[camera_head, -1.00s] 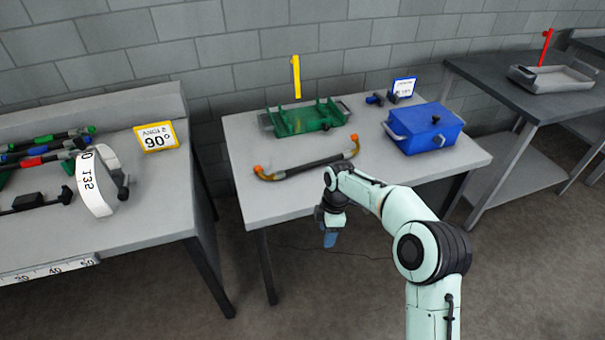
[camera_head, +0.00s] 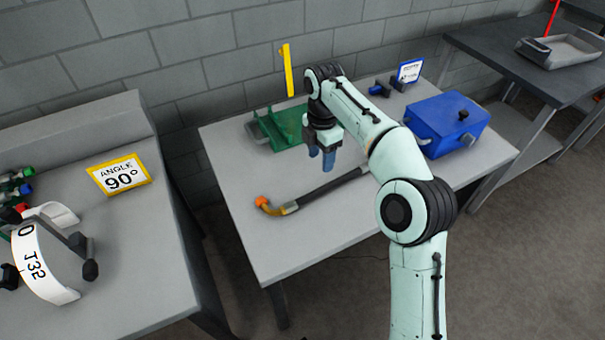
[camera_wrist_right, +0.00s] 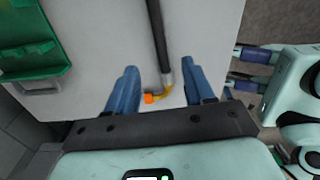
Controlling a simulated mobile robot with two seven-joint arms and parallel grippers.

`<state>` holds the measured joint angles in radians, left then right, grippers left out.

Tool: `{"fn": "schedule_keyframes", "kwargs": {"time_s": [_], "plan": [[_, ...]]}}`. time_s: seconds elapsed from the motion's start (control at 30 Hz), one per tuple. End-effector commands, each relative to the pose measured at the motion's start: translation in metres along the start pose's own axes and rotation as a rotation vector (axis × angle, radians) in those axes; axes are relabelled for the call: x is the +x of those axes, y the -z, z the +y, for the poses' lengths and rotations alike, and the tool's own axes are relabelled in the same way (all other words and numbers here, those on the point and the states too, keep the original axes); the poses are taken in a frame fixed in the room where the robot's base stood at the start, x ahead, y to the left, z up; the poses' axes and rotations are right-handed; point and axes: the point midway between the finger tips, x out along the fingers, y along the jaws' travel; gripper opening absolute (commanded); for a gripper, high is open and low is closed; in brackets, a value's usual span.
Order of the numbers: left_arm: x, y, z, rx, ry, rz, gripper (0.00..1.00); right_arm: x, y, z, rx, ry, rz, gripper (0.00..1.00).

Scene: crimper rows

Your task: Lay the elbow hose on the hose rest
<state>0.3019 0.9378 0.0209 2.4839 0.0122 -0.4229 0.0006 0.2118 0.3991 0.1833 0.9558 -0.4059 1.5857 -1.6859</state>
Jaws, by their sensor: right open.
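The elbow hose (camera_head: 325,187) lies on the middle table, a dark tube with bent yellow and orange ends. Its far end is hidden behind my right arm in the head view. A green tray-like stand (camera_head: 268,128), apparently the hose rest, is behind it, partly hidden by my right gripper (camera_head: 321,160). That gripper is open and empty, above the table between stand and hose. In the right wrist view, a bent hose end (camera_wrist_right: 165,91) shows between its fingers, not gripped. My left gripper (camera_wrist_right: 240,69) shows at that view's right, its blue fingers apart.
A blue lidded box (camera_head: 437,122) stands at the table's right, with a small dark part and a blue-edged sign (camera_head: 410,70) behind. A yellow marker (camera_head: 287,70) rises behind the stand. The left bench holds an angle sign (camera_head: 119,176). The table's front left is clear.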

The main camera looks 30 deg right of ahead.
Motion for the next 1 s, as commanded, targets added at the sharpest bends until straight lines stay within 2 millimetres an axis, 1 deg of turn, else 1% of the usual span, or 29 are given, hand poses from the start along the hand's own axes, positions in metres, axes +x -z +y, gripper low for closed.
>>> {"fn": "schedule_keyframes", "kwargs": {"time_s": [0.07, 0.13, 0.3, 0.4, 0.5, 0.67, 0.73, 1.0], "plan": [[0.003, 0.0, -0.001, -0.001, 0.0, 0.0, 0.55, 0.007, 0.0, -0.001, 0.001, 0.003, 0.0, 0.53], [0.007, 0.002, -0.002, -0.001, -0.001, 0.005, 0.55, 0.019, -0.001, -0.001, 0.001, 0.003, 0.0, 0.53], [0.017, 0.009, -0.003, 0.001, -0.004, 0.022, 0.55, 0.054, 0.0, -0.001, 0.0, 0.006, 0.001, 0.53], [0.022, 0.015, -0.004, 0.0, -0.004, 0.04, 0.55, 0.07, 0.0, 0.0, 0.002, 0.004, 0.001, 0.53], [0.024, 0.022, -0.006, -0.001, -0.004, 0.057, 0.55, 0.079, 0.0, 0.0, 0.002, 0.003, 0.001, 0.53], [0.025, 0.026, -0.006, -0.002, -0.004, 0.07, 0.55, 0.086, 0.0, 0.001, 0.002, 0.001, 0.001, 0.53], [0.028, 0.03, -0.007, -0.003, -0.003, 0.08, 0.55, 0.092, 0.001, 0.001, 0.001, 0.002, 0.001, 0.53], [0.041, 0.057, -0.014, -0.009, 0.0, 0.149, 0.55, 0.131, 0.002, 0.004, 0.001, 0.003, 0.0, 0.53]]}}
